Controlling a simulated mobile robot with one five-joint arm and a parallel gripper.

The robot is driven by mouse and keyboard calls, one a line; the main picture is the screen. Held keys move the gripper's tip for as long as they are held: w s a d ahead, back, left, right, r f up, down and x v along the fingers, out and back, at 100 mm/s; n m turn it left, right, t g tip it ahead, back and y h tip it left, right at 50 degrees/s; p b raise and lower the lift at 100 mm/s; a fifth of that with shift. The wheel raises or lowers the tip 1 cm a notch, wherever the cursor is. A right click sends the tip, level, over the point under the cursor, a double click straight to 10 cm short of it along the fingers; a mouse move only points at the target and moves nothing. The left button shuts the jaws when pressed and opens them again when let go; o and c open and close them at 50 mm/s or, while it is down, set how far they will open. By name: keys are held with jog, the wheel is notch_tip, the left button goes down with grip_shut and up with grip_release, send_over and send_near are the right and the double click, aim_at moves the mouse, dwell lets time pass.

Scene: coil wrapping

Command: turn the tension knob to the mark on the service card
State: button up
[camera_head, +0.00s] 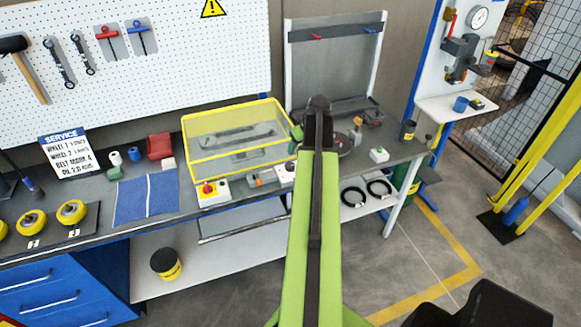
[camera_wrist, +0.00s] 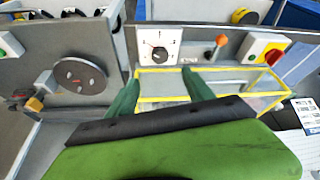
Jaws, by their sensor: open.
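The tension knob (camera_wrist: 159,53) is a dark knob on a white dial plate with small marks. Its pointer setting is too small to read. In the head view the dial plate (camera_head: 286,173) shows at the bench front, partly covered by my arm. My gripper (camera_wrist: 162,77) is open, its two green fingers apart on either side of the dial in the wrist view, with nothing between them; I cannot tell how far off the knob is. The service card (camera_head: 68,155) stands at the back left of the bench; its belt line seems to read mark 4.
A yellow-framed clear guard (camera_head: 237,140) stands behind the dial. A red-button box (camera_head: 210,190) and an orange-knobbed lever (camera_wrist: 220,42) are beside it. A round dark disc (camera_wrist: 79,75) with holes and a green-button box (camera_head: 379,155) lie on the other side.

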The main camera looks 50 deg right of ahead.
aim_at(290, 165)
jog(key=b+x, duration=1.3)
jog(key=x, duration=0.2)
jog(key=shift+f, duration=0.2)
jog(key=shift+r, duration=0.15)
grip_shut()
